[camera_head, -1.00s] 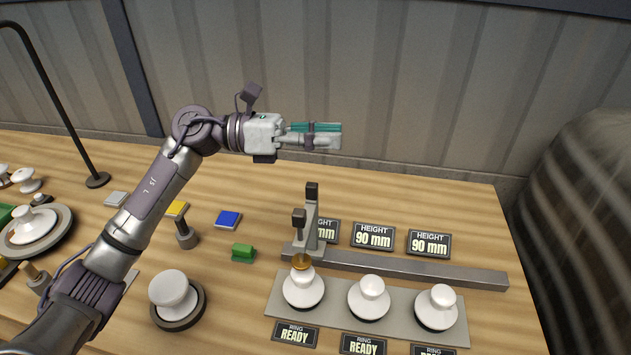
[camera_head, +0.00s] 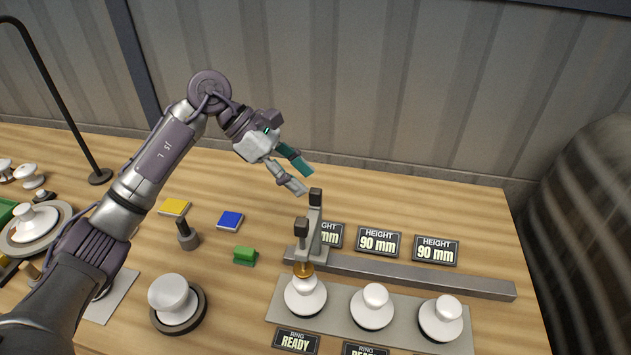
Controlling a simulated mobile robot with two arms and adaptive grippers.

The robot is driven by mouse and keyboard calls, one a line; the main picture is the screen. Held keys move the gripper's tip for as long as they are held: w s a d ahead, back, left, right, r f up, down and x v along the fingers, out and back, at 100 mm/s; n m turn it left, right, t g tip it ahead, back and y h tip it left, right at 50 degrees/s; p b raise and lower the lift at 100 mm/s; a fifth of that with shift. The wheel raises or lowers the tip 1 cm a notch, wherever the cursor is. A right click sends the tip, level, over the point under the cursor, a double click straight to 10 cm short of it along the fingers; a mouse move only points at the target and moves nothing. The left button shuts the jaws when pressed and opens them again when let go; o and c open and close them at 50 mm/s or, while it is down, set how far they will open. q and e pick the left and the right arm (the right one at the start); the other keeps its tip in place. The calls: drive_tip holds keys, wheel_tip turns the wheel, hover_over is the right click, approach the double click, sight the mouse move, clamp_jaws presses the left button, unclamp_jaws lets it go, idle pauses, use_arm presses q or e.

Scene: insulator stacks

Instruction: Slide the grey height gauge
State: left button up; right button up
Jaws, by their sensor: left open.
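The grey height gauge (camera_head: 313,240) stands upright at the left end of a grey rail (camera_head: 420,276). Its short arm with a dark tip is over the leftmost white insulator (camera_head: 305,296), which has a brass top. Two more white insulators, a middle one (camera_head: 373,308) and a right one (camera_head: 441,318), stand to its right on a grey plate (camera_head: 341,325). My left gripper (camera_head: 301,178) is open and empty, above and slightly left of the gauge's top, pointing down to the right. The two fingers are apart. My right gripper is not in view.
Signs reading "HEIGHT 90 mm" (camera_head: 378,242) stand behind the rail; the gauge partly hides the leftmost. A green block (camera_head: 245,256), blue pad (camera_head: 230,220), yellow pad (camera_head: 174,207) and white insulator on a dark base (camera_head: 174,300) lie left. A thin black stand (camera_head: 62,110) rises at far left.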

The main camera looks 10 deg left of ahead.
sight(315, 190)
use_arm(q)
drive_tip(key=shift+p+x, duration=0.65)
drive_tip(key=shift+x, duration=1.7)
clamp_jaws()
